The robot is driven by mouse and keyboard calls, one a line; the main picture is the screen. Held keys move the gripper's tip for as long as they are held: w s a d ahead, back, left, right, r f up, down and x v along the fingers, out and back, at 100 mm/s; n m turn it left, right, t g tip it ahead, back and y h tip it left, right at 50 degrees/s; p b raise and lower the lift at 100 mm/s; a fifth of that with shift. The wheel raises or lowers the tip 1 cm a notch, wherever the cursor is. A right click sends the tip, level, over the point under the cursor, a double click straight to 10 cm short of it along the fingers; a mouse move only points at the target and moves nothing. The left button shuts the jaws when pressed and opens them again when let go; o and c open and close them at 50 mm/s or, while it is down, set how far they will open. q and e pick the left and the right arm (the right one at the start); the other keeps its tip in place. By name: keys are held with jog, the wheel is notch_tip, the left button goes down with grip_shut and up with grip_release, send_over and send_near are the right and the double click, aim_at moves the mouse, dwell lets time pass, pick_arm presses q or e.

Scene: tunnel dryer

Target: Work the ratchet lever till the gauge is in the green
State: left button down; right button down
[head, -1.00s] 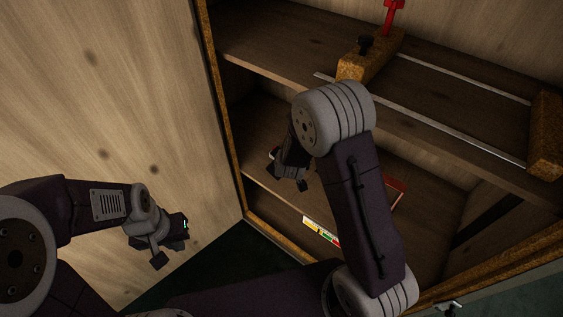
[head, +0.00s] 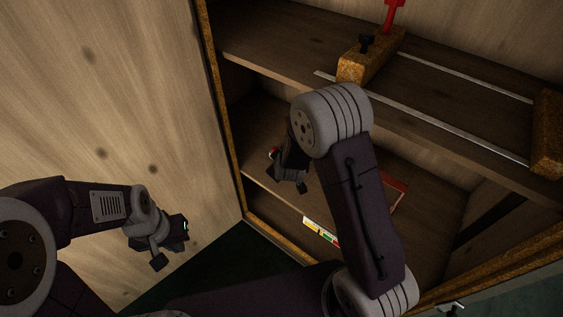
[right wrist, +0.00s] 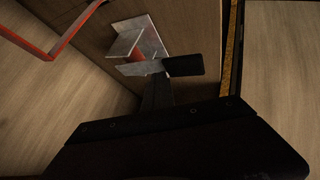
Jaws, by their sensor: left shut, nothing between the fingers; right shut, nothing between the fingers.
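A gauge strip (head: 322,232) with yellow, green and red bands lies on the lower shelf's front edge, partly behind my right arm; I see no clear pointer on it. My right gripper (head: 283,172) is shut and empty inside the lower compartment. In the right wrist view its fingertips (right wrist: 165,68) are beside a pale metal bracket (right wrist: 138,38) with an orange-red part under it; I cannot tell whether they touch. A red bar (right wrist: 62,45) runs at the upper left there. I cannot tell which part is the ratchet lever. My left gripper (head: 166,252) is shut and empty, outside the cabinet.
The upper shelf (head: 270,58) carries two wooden blocks (head: 370,57) joined by metal rails, with a red handle (head: 394,12) and a black knob. A wooden panel (head: 100,100) stands at the left. A red-framed piece (head: 397,195) shows behind my right arm.

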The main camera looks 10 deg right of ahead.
jog(key=shift+s+a+f+b, duration=0.15)
jog(key=shift+f+b, duration=0.35)
jog(key=shift+f, duration=0.5)
dwell(0.5)
jog(key=shift+s, duration=0.1)
notch_tip(320, 180, up, 4)
jog(key=p, duration=0.4)
jog(key=shift+r+p, duration=0.35)
jog(key=shift+p, duration=0.15)
jog(key=shift+w, duration=0.2)
jog(key=r+p, duration=0.5)
jog(key=shift+w+d, duration=0.1)
jog(key=shift+d, duration=0.15)
